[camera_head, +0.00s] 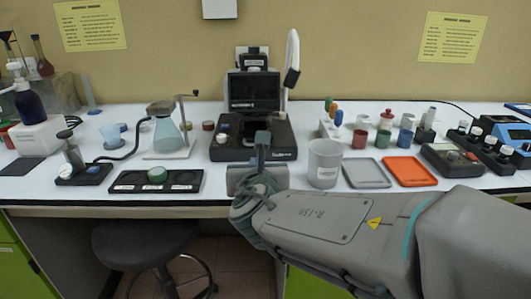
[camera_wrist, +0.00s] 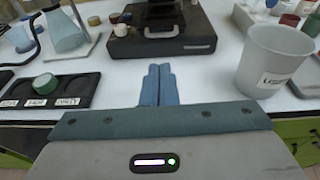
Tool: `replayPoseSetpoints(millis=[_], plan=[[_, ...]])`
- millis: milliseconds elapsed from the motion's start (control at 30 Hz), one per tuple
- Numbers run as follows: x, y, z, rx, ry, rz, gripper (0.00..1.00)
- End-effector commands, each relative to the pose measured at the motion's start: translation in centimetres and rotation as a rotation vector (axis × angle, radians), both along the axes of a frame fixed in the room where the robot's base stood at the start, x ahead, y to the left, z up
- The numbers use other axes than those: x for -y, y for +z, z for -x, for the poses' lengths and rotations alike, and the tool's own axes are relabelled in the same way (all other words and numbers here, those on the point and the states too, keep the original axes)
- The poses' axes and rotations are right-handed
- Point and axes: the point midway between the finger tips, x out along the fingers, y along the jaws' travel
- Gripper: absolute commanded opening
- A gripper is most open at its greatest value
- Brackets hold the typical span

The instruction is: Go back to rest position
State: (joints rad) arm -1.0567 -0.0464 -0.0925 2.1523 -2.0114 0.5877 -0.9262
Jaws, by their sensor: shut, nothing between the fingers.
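My gripper (camera_head: 262,142) is shut and empty. In the head view it is in front of the black instrument (camera_head: 254,133) with a screen at the table's middle, with my arm reaching in from the lower right. In the wrist view my gripper (camera_wrist: 159,68) shows two blue-grey fingers pressed together, pointing toward the base of the black instrument (camera_wrist: 166,35). Nothing is held between the fingers. The fingers hide part of the instrument's front in the head view.
A grey beaker (camera_head: 323,163) stands right of my gripper, beside a grey tray (camera_head: 366,174) and an orange tray (camera_head: 410,172). A black holder (camera_head: 125,184) with a green-capped piece (camera_head: 157,174) lies to the left. A stool (camera_head: 145,240) stands below the table's front edge.

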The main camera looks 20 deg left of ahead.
Motion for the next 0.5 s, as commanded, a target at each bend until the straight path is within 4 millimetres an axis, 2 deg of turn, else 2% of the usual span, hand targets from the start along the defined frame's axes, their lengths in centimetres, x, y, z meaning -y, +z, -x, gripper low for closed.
replayPoseSetpoints(millis=[167,267,367,500], plan=[[0.5,0.1,0.0,-0.007,-0.013,-0.007,0.00],[2.5,0.8,-0.9,-0.048,-0.084,-0.063,0.00],[6.9,1.6,-2.4,-0.135,-0.239,-0.187,0.00],[15.3,2.5,-3.6,-0.286,-0.551,-0.454,0.00]])
